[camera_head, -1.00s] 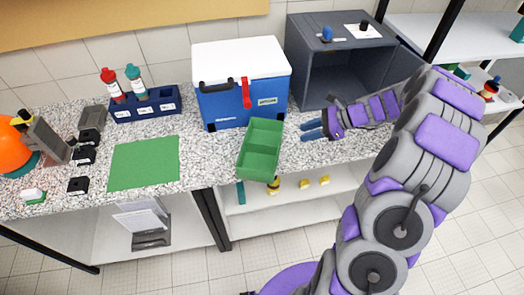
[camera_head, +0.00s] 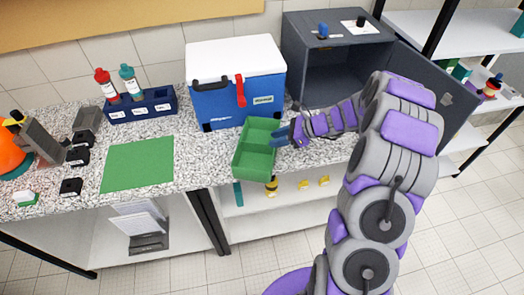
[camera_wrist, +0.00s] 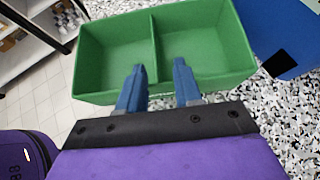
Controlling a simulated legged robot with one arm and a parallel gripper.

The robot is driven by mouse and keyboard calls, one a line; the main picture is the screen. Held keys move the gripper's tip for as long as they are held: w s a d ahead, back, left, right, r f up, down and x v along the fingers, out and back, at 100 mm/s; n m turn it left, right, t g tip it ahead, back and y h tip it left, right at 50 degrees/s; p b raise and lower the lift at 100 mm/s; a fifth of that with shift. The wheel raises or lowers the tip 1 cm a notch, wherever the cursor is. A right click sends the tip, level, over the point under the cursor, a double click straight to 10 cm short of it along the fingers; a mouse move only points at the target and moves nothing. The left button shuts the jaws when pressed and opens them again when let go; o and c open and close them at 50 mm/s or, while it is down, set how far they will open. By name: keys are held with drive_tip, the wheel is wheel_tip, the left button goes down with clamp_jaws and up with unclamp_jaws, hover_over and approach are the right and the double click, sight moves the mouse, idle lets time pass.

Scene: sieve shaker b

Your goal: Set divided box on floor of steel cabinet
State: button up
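The divided box (camera_head: 256,148) is green, with two compartments. It sits on the speckled counter, near its front edge, in front of the blue cooler. In the wrist view the box (camera_wrist: 120,50) lies just ahead of my fingertips, its divider between them in line. My gripper (camera_head: 287,137) is at the right side of the box; in the wrist view my gripper (camera_wrist: 160,80) has its two blue fingers apart with nothing between them. The steel cabinet (camera_head: 338,62) is dark grey, at the back right of the counter. Its door (camera_head: 432,95) stands open to the right, and its inside looks empty.
A blue cooler (camera_head: 237,100) with white lid stands left of the cabinet. A bottle rack (camera_head: 142,106), a green mat (camera_head: 138,164) and several small black items lie further left. A white shelf unit (camera_head: 460,40) stands at the right. Bare counter (camera_head: 335,150) shows right of the box.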

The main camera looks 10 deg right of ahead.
sight(259, 145)
drive_tip(key=x, duration=0.2)
drive_tip(key=b+x, duration=0.1)
drive_tip(key=x, duration=0.2)
drive_tip(key=s+a+b+x, duration=0.1)
drive_tip(key=x, duration=0.1)
drive_tip(key=shift+a+r, duration=0.2)
drive_tip(key=shift+r, duration=0.05)
drive_tip(key=shift+w+d, duration=0.1)
drive_tip(key=shift+d, duration=1)
drive_tip(key=shift+c, duration=1.3)
drive_tip(key=shift+a, duration=0.85)
clamp_jaws()
